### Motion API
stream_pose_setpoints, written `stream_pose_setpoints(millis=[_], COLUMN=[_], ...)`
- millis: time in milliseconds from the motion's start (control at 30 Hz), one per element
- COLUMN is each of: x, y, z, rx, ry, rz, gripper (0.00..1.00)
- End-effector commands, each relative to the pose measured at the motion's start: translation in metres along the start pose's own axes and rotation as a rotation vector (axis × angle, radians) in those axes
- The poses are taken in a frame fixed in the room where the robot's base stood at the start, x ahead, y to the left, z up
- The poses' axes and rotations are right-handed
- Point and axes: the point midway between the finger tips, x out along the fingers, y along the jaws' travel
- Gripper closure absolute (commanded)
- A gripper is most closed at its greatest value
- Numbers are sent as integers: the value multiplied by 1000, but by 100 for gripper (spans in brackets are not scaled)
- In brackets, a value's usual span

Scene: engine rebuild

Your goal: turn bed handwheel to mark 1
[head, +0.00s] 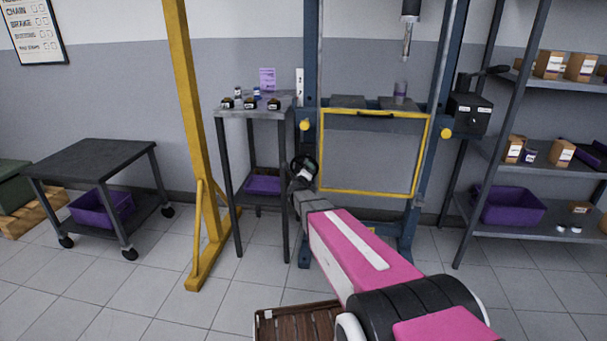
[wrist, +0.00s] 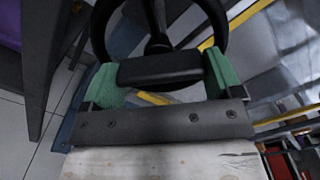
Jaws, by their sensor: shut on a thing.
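The bed handwheel (head: 304,161) is a dark wheel on the left post of the blue press. In the wrist view its black rim and spokes (wrist: 158,22) fill the top middle. My gripper (wrist: 160,76) has its two green finger pads on either side of a thick black piece at the near side of the wheel, and it is shut on it. In the head view my gripper (head: 303,177) is at the wheel, with my arm reaching up to it from below right. A white plate with small dark marks (head: 299,88) is on the left post above; I cannot read it.
A yellow-framed guard (head: 323,150) stands just right of the wheel. A small grey table (head: 228,112) with small parts is close on the left, beside a yellow post (head: 184,120). Shelves (head: 480,146) stand at the right. Floor at lower left is clear.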

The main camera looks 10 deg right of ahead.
Motion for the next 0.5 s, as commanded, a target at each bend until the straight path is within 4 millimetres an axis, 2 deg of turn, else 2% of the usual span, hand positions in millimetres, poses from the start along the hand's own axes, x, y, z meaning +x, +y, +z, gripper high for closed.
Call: stream_pose_setpoints(millis=[500], x=[0], y=[-1], z=[0], rx=[-492], ry=[0], rz=[0], gripper=[39])
